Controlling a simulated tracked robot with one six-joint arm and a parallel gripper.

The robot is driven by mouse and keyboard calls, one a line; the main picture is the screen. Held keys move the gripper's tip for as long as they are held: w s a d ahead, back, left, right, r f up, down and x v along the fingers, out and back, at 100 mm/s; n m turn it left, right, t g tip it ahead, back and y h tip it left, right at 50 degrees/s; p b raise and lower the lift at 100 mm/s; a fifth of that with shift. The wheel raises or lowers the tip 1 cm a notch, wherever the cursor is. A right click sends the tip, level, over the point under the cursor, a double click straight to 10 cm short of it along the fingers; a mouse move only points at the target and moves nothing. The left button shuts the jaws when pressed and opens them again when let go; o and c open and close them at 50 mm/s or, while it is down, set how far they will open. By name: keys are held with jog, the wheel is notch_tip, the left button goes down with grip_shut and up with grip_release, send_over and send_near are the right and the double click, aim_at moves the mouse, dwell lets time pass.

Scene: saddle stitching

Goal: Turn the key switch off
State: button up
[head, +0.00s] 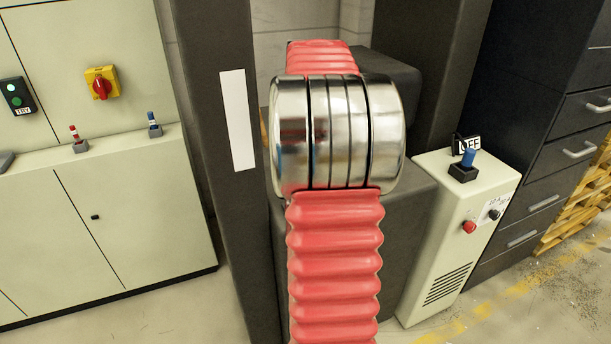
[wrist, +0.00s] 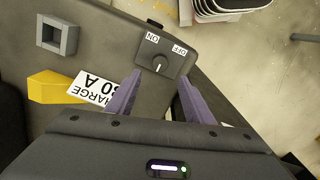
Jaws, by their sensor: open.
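A dark key switch (wrist: 158,64) with a round knob sits on a dark grey panel in the wrist view. A white ON label (wrist: 152,38) and a white OFF label (wrist: 180,49) lie beside it, both upside down in the picture. A short white mark on the knob points towards the bottom of the picture, away from the labels. My gripper (wrist: 160,77) is open and empty, with its two purple fingers either side of the knob in the picture. I cannot tell whether they touch it. In the head view my arm hides the middle, and my gripper does not show.
In the head view, a pale cabinet (head: 450,225) with a blue lever stands right; a red rotary switch (head: 101,86) is on the left wall.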

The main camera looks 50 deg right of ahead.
jog(key=shift+r, duration=1.6)
jog(key=a+f+m+t+h, duration=0.1)
jog(key=a+f+m+t, duration=0.3)
jog(key=a, duration=1.4)
jog(key=s+a+n, duration=0.3)
jog(key=a, duration=0.9)
jog(key=s+a+f+n+t+y, duration=0.1)
jog(key=s+a+n, duration=0.3)
jog(key=a, duration=0.8)
jog(key=shift+t, duration=0.3)
